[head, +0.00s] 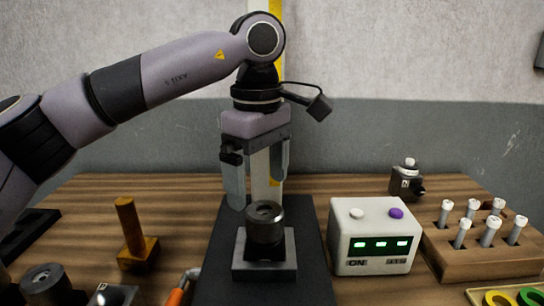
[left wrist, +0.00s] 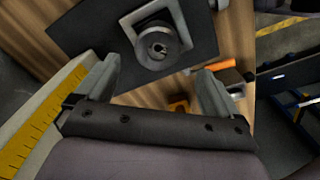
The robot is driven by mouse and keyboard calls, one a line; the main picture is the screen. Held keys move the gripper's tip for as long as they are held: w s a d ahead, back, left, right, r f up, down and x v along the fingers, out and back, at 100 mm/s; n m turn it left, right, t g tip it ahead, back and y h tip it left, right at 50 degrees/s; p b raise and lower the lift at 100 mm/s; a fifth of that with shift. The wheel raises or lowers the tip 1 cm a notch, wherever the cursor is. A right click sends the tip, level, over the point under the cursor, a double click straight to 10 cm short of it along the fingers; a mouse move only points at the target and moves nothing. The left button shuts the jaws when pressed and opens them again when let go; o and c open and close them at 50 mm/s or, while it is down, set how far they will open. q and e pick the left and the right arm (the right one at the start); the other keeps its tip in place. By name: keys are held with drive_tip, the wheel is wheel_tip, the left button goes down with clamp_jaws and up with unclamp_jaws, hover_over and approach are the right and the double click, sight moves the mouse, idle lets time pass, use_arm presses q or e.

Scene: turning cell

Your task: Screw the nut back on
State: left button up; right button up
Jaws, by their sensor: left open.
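A dark round metal part (head: 264,222) with a bore in its top stands upright on a grey square block (head: 248,266) on a black mat (head: 215,288). The round part also shows in the left wrist view (left wrist: 160,45); I cannot tell whether its upper ring is the nut. My left gripper (head: 258,190) is above and just behind it, pointing down, with its fingers apart and nothing between them. In the left wrist view its fingers (left wrist: 158,66) stand either side of the round part's near side, with no contact visible. My right gripper is not in view.
Another dark round part (head: 44,282) sits at the lower left, near an orange-handled tool (head: 176,296) and a brass-coloured block with a peg (head: 137,250). A white box (head: 373,260) with green displays stands right of the mat. A wooden rack (head: 480,262) holds several white-topped pins.

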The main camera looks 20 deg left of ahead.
sight(261, 213)
use_arm(q)
drive_tip(key=shift+w+a, duration=0.1)
drive_tip(key=shift+w, duration=0.2)
drive_tip(key=shift+f, duration=0.15)
drive_tip(key=shift+s+f, duration=0.1)
drive_tip(key=shift+f, duration=3.2)
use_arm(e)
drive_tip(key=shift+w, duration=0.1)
use_arm(q)
drive_tip(key=c, duration=1.1)
drive_tip(key=m+p, duration=0.1)
drive_tip(key=m, duration=0.1)
drive_tip(key=shift+m, duration=0.4)
drive_tip(key=shift+c, duration=0.2)
drive_tip(key=m+p, duration=0.1)
drive_tip(key=m, duration=0.4)
drive_tip(key=shift+f+m, duration=0.1)
drive_tip(key=shift+m, duration=0.6)
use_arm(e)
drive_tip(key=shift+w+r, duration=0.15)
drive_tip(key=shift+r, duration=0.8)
